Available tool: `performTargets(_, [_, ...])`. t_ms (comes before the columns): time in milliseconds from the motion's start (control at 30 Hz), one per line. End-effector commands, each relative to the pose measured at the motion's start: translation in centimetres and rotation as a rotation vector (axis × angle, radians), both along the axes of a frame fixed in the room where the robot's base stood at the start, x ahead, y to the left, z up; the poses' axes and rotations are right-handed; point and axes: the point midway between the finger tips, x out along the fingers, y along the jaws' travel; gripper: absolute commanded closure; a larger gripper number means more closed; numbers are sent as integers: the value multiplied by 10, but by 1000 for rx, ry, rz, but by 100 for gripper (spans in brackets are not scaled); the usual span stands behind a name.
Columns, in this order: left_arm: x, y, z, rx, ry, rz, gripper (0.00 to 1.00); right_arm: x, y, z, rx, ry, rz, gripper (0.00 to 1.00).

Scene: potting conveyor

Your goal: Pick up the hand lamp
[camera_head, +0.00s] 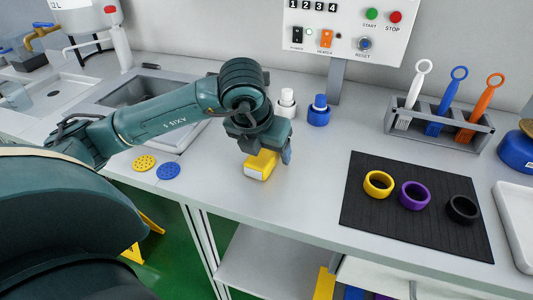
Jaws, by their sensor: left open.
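The hand lamp appears to be the small yellow block with a pale front face (260,166) on the grey worktop, near its front edge. My left gripper (272,154) is directly over it, pointing down. One finger shows just to the right of the lamp; the other finger is hidden. The jaws are open, and the gripper covers the lamp's upper back part. I cannot tell whether the fingers touch it. My right gripper is not in view.
Yellow and blue perforated discs (168,171) lie left of the lamp. White and blue bottles (319,112) stand behind it. A black mat (360,215) with three rings lies to the right, below a grey rack (483,134) of brushes. A sink (140,90) is at back left.

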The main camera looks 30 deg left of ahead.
Motion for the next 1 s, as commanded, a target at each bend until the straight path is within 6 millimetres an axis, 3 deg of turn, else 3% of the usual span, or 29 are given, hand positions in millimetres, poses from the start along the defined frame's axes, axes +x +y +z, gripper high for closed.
performTargets(67, [0,0,0,-1,0,0,30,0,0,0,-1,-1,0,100])
performTargets(667, [0,0,1,-1,-1,0,79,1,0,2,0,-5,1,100])
performTargets(867, [0,0,2,-1,-2,1,80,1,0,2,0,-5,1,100])
performTargets(1000, [1,-1,12,-2,-5,0,80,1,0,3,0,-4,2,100])
